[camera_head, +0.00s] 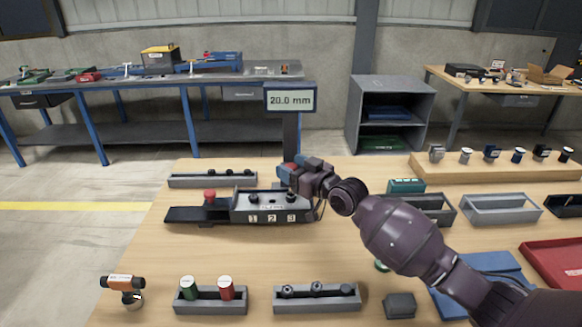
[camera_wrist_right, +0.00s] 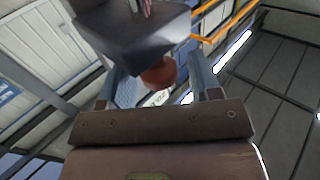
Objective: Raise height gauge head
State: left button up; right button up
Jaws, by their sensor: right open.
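The height gauge is a dark upright column (camera_head: 291,132) at the table's back edge, with a display (camera_head: 290,100) on top reading 20.0 mm. My right gripper (camera_head: 289,171) is in front of the column's lower part, and my arm hides what lies behind it. In the right wrist view my gripper (camera_wrist_right: 158,85) is open, its two fingers apart. A reddish ball-shaped part (camera_wrist_right: 160,73) under a dark block (camera_wrist_right: 130,38) shows between the fingers; I cannot tell whether they touch it. My left gripper is not in view.
A dark fixture (camera_head: 240,211) with a red button and slots marked 1, 2, 3 stands just below my gripper. Grey trays (camera_head: 317,298) and a long wooden stand (camera_head: 500,168) are around.

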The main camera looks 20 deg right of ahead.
jog(key=shift+w+a, duration=0.15)
jog(key=shift+w, duration=0.15)
jog(key=shift+c, duration=0.3)
grip_shut()
notch_tip(320, 180, up, 4)
jog(key=p, duration=0.3)
jog(key=shift+r, duration=0.45)
grip_release()
jog(key=shift+o, duration=0.3)
jog(key=shift+f, duration=0.15)
